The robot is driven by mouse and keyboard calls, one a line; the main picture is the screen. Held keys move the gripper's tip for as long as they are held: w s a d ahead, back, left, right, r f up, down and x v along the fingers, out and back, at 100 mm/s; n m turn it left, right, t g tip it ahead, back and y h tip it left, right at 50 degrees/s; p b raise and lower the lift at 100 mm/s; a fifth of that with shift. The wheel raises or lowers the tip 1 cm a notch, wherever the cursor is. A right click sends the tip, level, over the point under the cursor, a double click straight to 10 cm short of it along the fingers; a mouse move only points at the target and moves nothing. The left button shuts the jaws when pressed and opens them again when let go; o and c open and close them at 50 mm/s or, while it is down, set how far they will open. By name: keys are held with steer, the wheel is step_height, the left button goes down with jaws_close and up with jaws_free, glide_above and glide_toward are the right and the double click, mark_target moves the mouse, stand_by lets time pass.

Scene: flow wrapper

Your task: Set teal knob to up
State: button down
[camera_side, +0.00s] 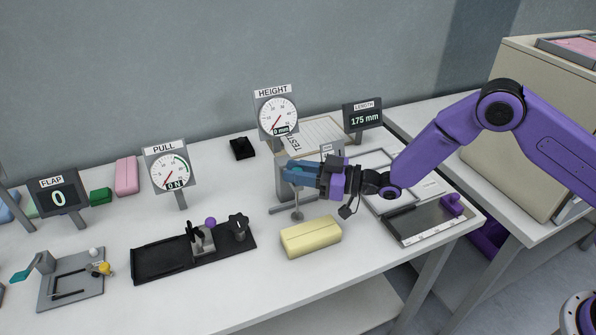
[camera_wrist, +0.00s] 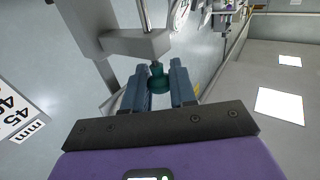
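The teal knob (camera_wrist: 158,82) shows in the wrist view at the end of a grey shaft under a grey stand arm (camera_wrist: 135,43). My gripper (camera_wrist: 159,75) has its two blue fingers on either side of the knob. The knob fills most of the gap, and I cannot tell whether both fingers press on it. In the side view my gripper (camera_side: 290,170) is level at the grey height stand (camera_side: 282,185), and its fingers hide the knob. The HEIGHT dial (camera_side: 278,114) above reads 0 mm.
A pale yellow block (camera_side: 311,237) lies on the table in front of the stand. A black fixture (camera_side: 165,257) with a purple ball is to the left. The LENGTH display (camera_side: 364,119) reads 175 mm. A plate with a purple knob (camera_side: 452,204) is at the right.

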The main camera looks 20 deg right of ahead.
steer(key=shift+r, duration=3.1)
steer(key=c, duration=0.9)
jaws_free()
steer(key=shift+r, duration=0.1)
steer(key=shift+d, duration=0.1)
steer(key=shift+s+d, duration=0.2)
steer(key=v, duration=1.6)
steer(key=shift+s+d, duration=0.2)
steer(key=shift+d, duration=0.15)
steer(key=shift+a, duration=0.15)
